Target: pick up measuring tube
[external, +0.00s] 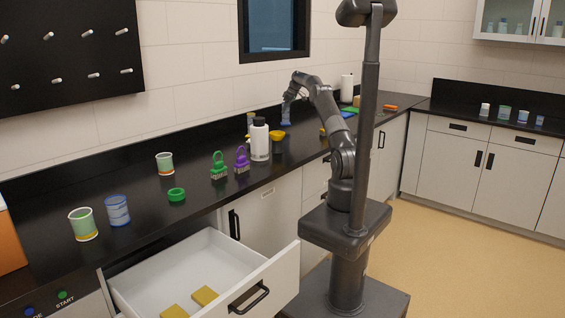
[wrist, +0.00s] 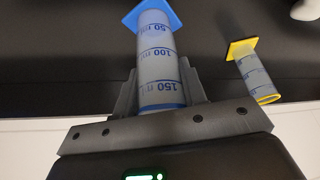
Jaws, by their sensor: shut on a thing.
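A clear measuring tube with a blue foot and blue markings (wrist: 158,55) is between the fingers of my gripper (wrist: 160,88) in the wrist view. My gripper is shut on it near its upper end, and the foot points away from the gripper. In the external view the blue tube (external: 286,116) hangs upright below my gripper (external: 288,99), over the back part of the black counter. I cannot tell whether its foot touches the counter. A second measuring tube with a yellow foot (wrist: 255,77) stands apart to the right in the wrist view.
A white bottle (external: 260,141) and a yellow cup-like piece (external: 277,134) are close by on the counter (external: 130,175). Purple (external: 242,160) and green (external: 218,167) handled items, a green ring (external: 176,194) and beakers are farther left. An open drawer (external: 205,275) juts out in front.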

